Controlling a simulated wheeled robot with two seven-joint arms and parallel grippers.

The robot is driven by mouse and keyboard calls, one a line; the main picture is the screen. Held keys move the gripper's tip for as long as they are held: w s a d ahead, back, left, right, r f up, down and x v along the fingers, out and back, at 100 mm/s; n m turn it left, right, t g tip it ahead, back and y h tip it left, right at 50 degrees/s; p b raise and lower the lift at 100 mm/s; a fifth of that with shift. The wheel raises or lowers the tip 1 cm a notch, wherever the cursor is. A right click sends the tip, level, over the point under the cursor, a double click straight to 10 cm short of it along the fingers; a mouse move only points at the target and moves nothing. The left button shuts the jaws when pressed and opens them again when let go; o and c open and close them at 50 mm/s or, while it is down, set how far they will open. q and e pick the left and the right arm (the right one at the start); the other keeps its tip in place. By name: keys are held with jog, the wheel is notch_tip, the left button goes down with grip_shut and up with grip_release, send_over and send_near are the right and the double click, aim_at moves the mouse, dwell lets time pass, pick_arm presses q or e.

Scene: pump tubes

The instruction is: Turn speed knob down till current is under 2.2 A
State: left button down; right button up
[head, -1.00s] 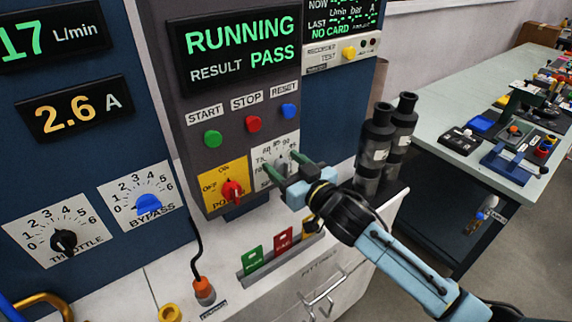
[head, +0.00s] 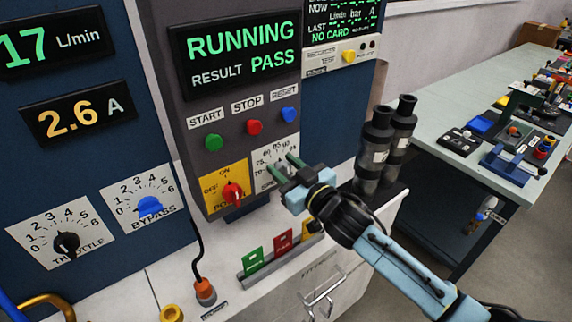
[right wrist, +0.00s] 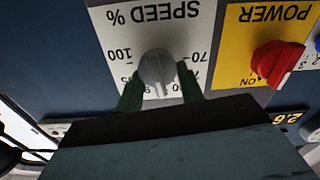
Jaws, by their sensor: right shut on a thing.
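The grey speed knob (right wrist: 157,70) sits on a white plate marked SPEED % (right wrist: 200,35), upside down in the right wrist view. My right gripper (right wrist: 160,90) is shut on the knob, one green finger on each side. In the head view the right gripper (head: 282,166) reaches the speed dial (head: 268,155) and hides most of the knob. A pale line on the knob points down in the right wrist view, between the 100 and 70 marks. The current display (head: 76,115) reads 2.6 A. My left gripper is not in view.
The red power knob (head: 232,191) is close left of the speed dial. Start (head: 213,142), stop (head: 254,127) and reset (head: 288,115) buttons sit above. Dark cylinders (head: 376,145) stand right of my gripper. Card slots (head: 283,240) lie below.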

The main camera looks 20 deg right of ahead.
jog(key=shift+s+a+n+p, duration=0.15)
jog(key=shift+n+p, duration=0.8)
jog(key=shift+n, duration=1.15)
jog(key=o, duration=1)
jog(key=shift+f, duration=0.1)
jog(key=v, duration=1.3)
jog(key=shift+s+b, duration=0.15)
jog(key=shift+b, duration=0.15)
